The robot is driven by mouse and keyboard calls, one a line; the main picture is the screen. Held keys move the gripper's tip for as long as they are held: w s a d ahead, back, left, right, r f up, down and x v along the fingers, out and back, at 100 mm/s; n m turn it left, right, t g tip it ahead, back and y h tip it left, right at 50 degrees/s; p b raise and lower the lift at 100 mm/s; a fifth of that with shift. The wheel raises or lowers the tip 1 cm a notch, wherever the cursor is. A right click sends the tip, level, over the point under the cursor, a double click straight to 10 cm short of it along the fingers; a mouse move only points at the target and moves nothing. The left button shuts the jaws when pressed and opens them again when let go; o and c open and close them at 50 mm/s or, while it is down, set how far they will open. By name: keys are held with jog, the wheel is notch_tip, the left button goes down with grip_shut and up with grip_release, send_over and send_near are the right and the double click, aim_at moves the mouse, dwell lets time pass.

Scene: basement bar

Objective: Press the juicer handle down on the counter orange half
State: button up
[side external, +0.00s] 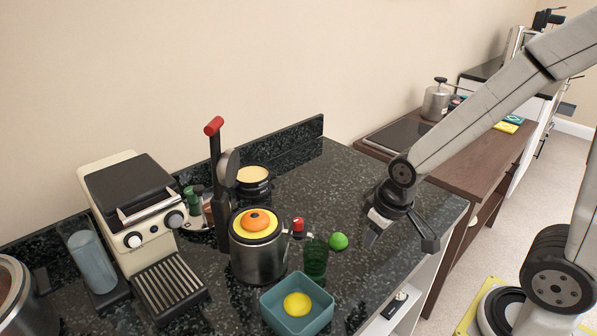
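The juicer has a steel body (258,262) and stands on the dark counter. An orange half (256,221) sits on the yellow top of the juicer. The juicer's black lever with a red handle (214,126) stands raised, nearly upright, at the back left of the body. A grey press cup (231,166) hangs beside the lever, up off the orange half. My gripper (372,240) is over the right part of the counter, pointing down, apart from the juicer and its handle.
A green glass (315,262) and a lime (338,241) stand right of the juicer. A teal square bowl (269,311) with a yellow lemon is in front. A cream espresso machine (140,215) stands left, a dark pot (254,183) behind. Counter between lime and gripper is clear.

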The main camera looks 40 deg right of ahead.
jog(key=shift+w+a+r, duration=0.1)
jog(key=shift+w+r, duration=0.1)
jog(key=shift+w, duration=0.15)
grip_shut()
jog(key=w+a+r+n+t, duration=0.1)
jog(key=w+a+r, duration=0.1)
jog(key=w+r, duration=0.35)
jog(key=w+a+r+n+y, duration=0.1)
jog(key=w+a+r, duration=0.25)
jog(key=w, duration=0.25)
jog(key=w+a+r+n+t, duration=0.1)
jog(key=w+a+r, duration=0.1)
jog(key=w+r, duration=0.3)
jog(key=w+a+r+n+y, duration=0.1)
jog(key=w+a+r, duration=0.1)
jog(key=r, duration=0.4)
jog(key=w+a+r+n+y, duration=0.1)
jog(key=w+a+r, duration=0.1)
jog(key=a+r, duration=0.2)
jog(key=w+a+r+n+t+y, duration=0.1)
jog(key=w+a+r+n, duration=0.1)
jog(key=r, duration=0.5)
jog(key=shift+w+a+r, duration=0.35)
jog(key=shift+a, duration=0.4)
